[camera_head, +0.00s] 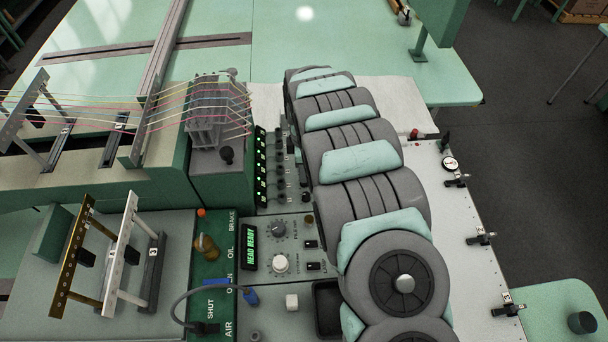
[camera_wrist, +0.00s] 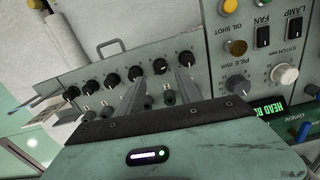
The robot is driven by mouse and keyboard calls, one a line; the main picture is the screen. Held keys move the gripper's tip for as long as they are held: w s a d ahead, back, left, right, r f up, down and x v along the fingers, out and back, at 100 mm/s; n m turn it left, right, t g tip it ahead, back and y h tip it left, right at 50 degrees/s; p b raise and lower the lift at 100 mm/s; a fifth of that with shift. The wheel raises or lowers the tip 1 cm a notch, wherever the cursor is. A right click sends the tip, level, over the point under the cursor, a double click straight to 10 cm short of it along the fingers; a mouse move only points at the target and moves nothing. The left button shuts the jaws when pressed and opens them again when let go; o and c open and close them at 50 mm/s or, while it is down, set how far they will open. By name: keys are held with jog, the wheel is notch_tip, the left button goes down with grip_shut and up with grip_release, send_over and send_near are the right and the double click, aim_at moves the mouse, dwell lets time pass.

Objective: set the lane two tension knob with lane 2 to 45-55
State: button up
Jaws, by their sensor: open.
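A row of several small black tension knobs (camera_wrist: 135,74) with white marks runs across the grey panel in the wrist view. Small metal fittings sit in a row below them. My gripper (camera_wrist: 160,80) is open, with its two grey fingers pointing at the panel. One black knob (camera_wrist: 160,66) shows between the fingertips, and I see no contact. Another knob (camera_wrist: 186,57) is at the right finger's tip. The lane numbers are too small to read, so I cannot tell which knob is lane two. In the head view, green lane displays (camera_head: 261,168) stand beside the knob column (camera_head: 281,170); their values are unreadable.
The head display (camera_head: 250,246) reads HEAD READY. A thread guide block (camera_head: 217,115) stands left of the panel. My arm covers the panel's right side.

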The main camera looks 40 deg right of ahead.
notch_tip(320, 180, up, 6)
jog(key=p, duration=0.2)
jog(key=shift+f+p, duration=0.1)
jog(key=shift+p, duration=0.2)
